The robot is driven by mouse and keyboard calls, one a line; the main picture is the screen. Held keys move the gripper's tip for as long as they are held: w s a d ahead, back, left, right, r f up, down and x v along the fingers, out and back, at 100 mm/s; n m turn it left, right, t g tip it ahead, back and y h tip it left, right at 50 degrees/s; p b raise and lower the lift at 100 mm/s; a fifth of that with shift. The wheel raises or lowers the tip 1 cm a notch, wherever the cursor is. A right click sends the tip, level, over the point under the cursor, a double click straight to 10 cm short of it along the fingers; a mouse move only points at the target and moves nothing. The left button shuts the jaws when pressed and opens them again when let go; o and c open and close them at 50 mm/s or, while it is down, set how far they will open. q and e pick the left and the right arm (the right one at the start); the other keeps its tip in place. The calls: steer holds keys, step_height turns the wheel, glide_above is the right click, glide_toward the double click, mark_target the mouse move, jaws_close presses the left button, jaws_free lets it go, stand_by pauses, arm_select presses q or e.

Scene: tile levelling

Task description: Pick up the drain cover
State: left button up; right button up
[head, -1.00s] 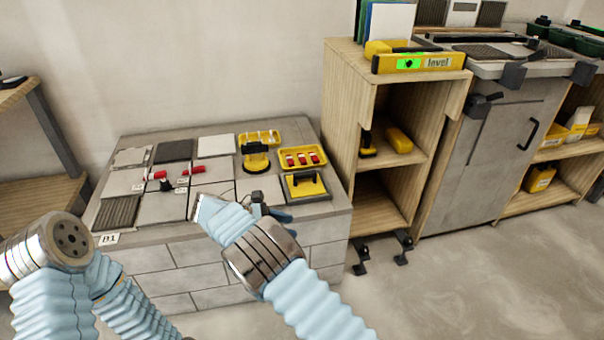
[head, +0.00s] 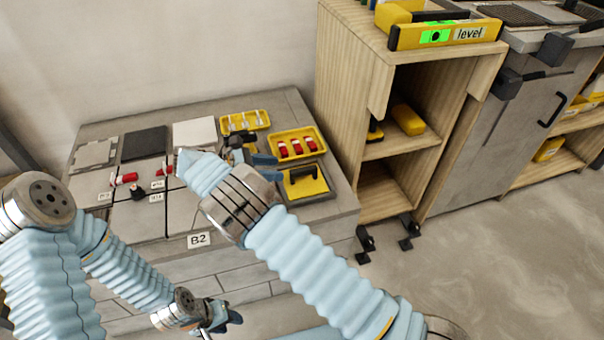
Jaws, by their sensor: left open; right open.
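I cannot clearly tell a drain cover in the head view now. The dark ridged plate at the front left corner of the tiled bench (head: 345,205) is hidden behind my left arm. A dark ridged panel (head: 508,14) lies on the grey cabinet at the top right. My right gripper (head: 250,152) is open over the back right of the bench, by the yellow trays; my wrist partly hides it. The yellow suction tool there is mostly hidden by this gripper. My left gripper (head: 218,320) is open and low, in front of the bench.
Trays with white pieces (head: 242,122) and red-and-white pieces (head: 297,148) and a yellow float (head: 303,182) are at the bench's right. Grey tiles with red clips (head: 125,178) cover its left. A wooden shelf (head: 345,70) with a level (head: 445,35) stands close right.

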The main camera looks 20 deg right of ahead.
mark_target(298, 170)
steer(key=x, duration=0.5)
steer(key=shift+d+f, duration=0.1)
steer(key=x, duration=0.3)
steer(key=p+x, duration=0.1)
steer(key=x, duration=0.1)
steer(key=shift+w+f, duration=0.3)
steer(key=shift+w, duration=0.05)
steer(key=shift+c, duration=0.5)
jaws_close()
